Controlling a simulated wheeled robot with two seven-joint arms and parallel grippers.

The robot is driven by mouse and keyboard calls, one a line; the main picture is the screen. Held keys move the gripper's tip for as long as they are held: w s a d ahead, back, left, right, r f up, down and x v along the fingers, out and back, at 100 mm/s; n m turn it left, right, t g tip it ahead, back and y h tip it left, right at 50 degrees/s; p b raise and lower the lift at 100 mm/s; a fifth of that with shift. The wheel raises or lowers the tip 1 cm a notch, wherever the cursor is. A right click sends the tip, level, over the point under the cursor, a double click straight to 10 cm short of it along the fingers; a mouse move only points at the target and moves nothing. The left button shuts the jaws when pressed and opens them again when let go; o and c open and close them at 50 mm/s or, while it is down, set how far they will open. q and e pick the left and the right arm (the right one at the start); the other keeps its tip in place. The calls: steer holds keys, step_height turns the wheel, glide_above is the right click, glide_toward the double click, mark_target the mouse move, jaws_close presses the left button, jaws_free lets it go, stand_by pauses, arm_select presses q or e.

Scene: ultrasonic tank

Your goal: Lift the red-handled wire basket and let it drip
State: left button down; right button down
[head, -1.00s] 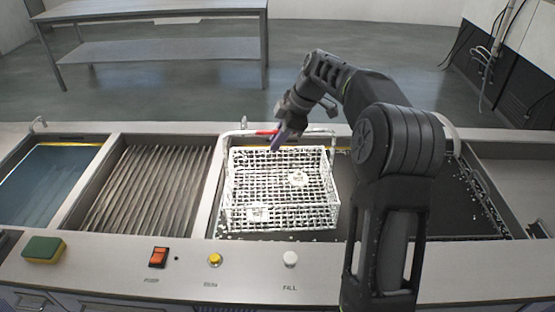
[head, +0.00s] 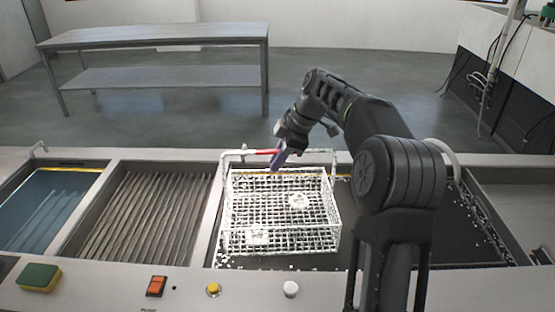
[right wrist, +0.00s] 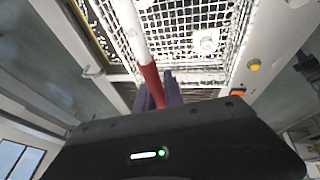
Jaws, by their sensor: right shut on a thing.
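The white wire basket (head: 282,222) hangs over the dark tank section right of the ribbed section. It looks roughly level. Two pale pieces, one of them this white part (head: 299,201), lie in it. Its tall wire handle has a red grip (head: 264,152) at the back. My right gripper (head: 277,161) is shut on the red grip, its purple fingers pointing down. In the right wrist view the red grip (right wrist: 151,82) passes between the fingers, with the basket mesh (right wrist: 190,30) beyond. My left gripper is out of view.
The ribbed section (head: 145,210) and a blue liquid section (head: 45,205) are to the left. The front panel carries an orange switch (head: 157,286), yellow button (head: 213,289), white button (head: 291,289) and a sponge (head: 38,277). A bare metal table (head: 150,40) stands behind.

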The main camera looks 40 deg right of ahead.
steer(key=shift+r+p, duration=1.2)
steer(key=shift+r, duration=0.7)
stand_by(4.7)
step_height(320, 180, up, 7)
steer(key=p, duration=0.5)
steer(key=shift+f, duration=0.2)
steer(key=shift+w+r, duration=0.1)
steer(key=shift+r, duration=1.05)
